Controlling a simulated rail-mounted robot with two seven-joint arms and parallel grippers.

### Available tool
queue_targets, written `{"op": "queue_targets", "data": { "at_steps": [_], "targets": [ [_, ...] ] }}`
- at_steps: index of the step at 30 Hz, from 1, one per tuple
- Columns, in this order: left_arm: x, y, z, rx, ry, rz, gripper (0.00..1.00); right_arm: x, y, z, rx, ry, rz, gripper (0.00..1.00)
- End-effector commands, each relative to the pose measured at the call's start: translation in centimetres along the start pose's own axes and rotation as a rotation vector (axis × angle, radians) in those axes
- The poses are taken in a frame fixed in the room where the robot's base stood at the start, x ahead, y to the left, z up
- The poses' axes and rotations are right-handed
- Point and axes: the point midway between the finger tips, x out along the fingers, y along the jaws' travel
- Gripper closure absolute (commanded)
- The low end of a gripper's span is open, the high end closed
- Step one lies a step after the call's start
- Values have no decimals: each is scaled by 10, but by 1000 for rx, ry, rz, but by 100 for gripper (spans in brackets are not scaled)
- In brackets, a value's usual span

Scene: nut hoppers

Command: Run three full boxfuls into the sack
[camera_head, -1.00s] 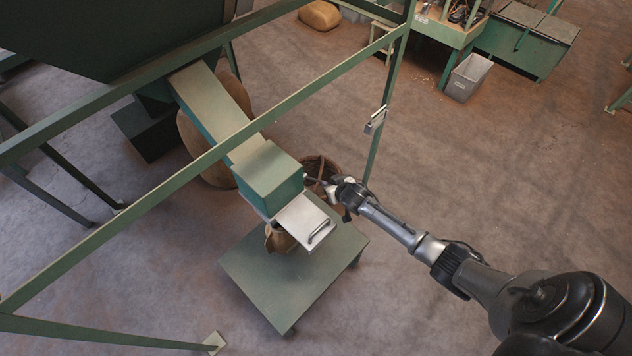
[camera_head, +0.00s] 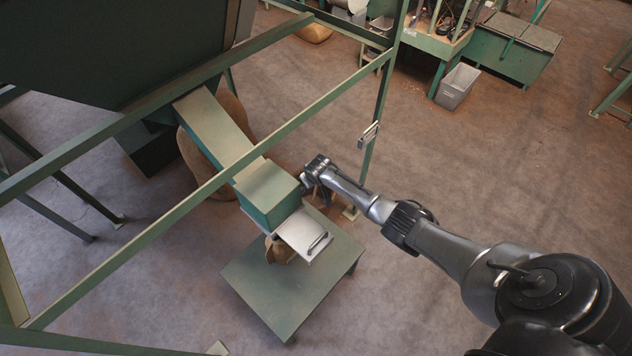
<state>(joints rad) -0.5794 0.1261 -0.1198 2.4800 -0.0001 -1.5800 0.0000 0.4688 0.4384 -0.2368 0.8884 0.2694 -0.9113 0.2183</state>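A green chute (camera_head: 219,127) slopes down from the dark hopper (camera_head: 110,45) to a green box (camera_head: 270,193) at its lower end. A pale metal slide plate with a bar handle (camera_head: 303,233) sticks out from the box's front. Under it a brown sack (camera_head: 279,249) stands on a green low table (camera_head: 292,290), mostly hidden by the plate. My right gripper (camera_head: 307,186) is at the right side of the box, close to it; its fingers are largely hidden, so I cannot tell whether it is open or touching. My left gripper is not in view.
Green frame bars (camera_head: 215,182) cross in front of the chute, with an upright post (camera_head: 382,110) beyond my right arm. A large brown sack (camera_head: 196,152) stands behind the chute. A grey bin (camera_head: 457,87) stands at the back right. The floor at right is open.

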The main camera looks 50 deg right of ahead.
Motion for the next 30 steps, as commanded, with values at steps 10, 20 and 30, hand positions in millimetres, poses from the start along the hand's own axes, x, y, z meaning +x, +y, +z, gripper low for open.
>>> {"op": "queue_targets", "data": {
  "at_steps": [10,20,30],
  "targets": [
    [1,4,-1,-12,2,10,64,-1,-2,-8,1,11,-2,100],
    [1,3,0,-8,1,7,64,0,-2,-7,1,11,-2,54],
    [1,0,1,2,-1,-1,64,0,-1,-6,0,6,-1,40]
  ]
}}
